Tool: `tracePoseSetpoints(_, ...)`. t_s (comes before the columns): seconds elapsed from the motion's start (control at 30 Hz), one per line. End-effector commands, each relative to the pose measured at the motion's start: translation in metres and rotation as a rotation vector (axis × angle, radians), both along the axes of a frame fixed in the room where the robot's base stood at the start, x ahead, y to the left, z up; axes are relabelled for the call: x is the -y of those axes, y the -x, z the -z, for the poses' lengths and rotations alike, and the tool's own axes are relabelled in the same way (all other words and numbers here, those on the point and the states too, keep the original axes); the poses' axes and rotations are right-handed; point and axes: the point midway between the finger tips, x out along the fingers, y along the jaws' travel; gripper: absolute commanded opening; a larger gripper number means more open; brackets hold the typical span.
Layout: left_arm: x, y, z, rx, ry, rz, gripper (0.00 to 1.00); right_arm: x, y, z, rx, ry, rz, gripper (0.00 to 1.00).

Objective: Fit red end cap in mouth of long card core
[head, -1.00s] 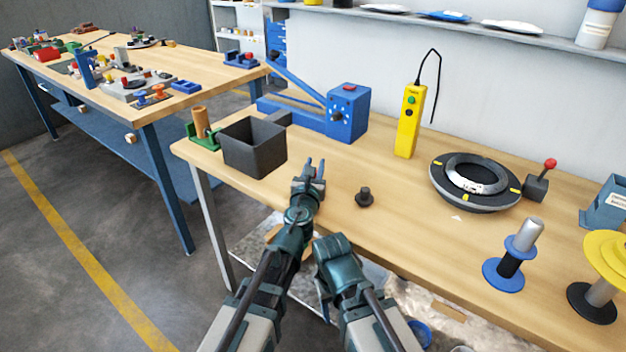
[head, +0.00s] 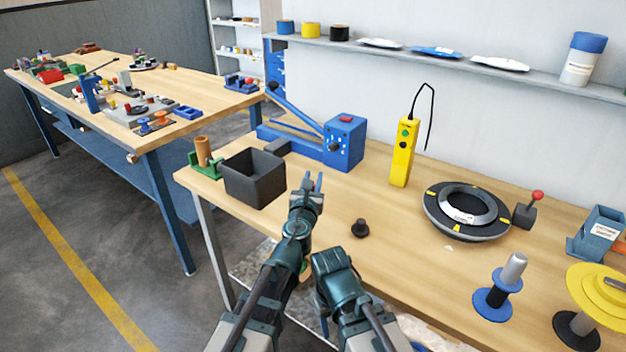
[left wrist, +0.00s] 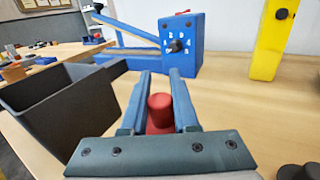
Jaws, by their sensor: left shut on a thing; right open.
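The red end cap (left wrist: 160,112) sits between the two blue fingers of my left gripper (left wrist: 160,85) in the left wrist view. In the head view my left gripper (head: 312,181) is shut on it above the near bench, right of the dark bin; the cap is hardly visible there. A tan tube (head: 203,151) stands upright in a green holder at the bench's left end; I cannot tell if it is the long card core. My right gripper (head: 333,287) is low at the front, its fingers mostly hidden by its own arm.
A dark open bin (head: 253,180) stands left of my left gripper. Behind are a blue lever machine (head: 343,143) and a yellow control box (head: 404,152). A small black knob-like part (head: 360,228), a black ring turntable (head: 430,212) and a blue-flanged spool (head: 493,300) stand to the right.

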Motion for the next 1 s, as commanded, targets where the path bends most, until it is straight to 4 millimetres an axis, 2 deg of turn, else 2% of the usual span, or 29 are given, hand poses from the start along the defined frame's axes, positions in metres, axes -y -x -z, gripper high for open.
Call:
tracePoseSetpoints(0.03, 0.000, 0.000, -0.017, 0.000, 0.000, 0.000, 0.00, 0.000, 0.000, -0.017, 0.000, 0.000, 0.000, 0.59)
tracePoseSetpoints(0.2, 0.000, 0.000, -0.036, 0.000, 0.000, 0.000, 0.00, 0.000, 0.000, -0.036, 0.000, 0.000, 0.000, 0.59)
tracePoseSetpoints(0.47, 0.000, 0.000, -0.039, 0.000, 0.000, 0.000, 0.00, 0.000, 0.000, -0.039, 0.000, 0.000, 0.000, 0.59)
tracePoseSetpoints(0.53, 0.000, 0.000, -0.039, 0.000, 0.000, 0.000, 0.00, 0.000, 0.000, -0.039, 0.000, 0.000, 0.000, 0.50)
tracePoseSetpoints(0.73, 0.000, 0.000, -0.044, 0.000, 0.000, 0.000, 0.00, 0.000, 0.000, -0.044, 0.000, 0.000, 0.000, 0.50)
tracePoseSetpoints(0.87, 0.000, 0.000, -0.055, 0.000, 0.000, 0.000, 0.00, 0.000, 0.000, -0.055, 0.000, 0.000, 0.001, 0.50)
tracePoseSetpoints(1.0, 0.000, 0.000, -0.075, 0.000, 0.000, 0.000, 0.00, 0.000, 0.000, -0.075, 0.000, 0.000, 0.001, 0.50)
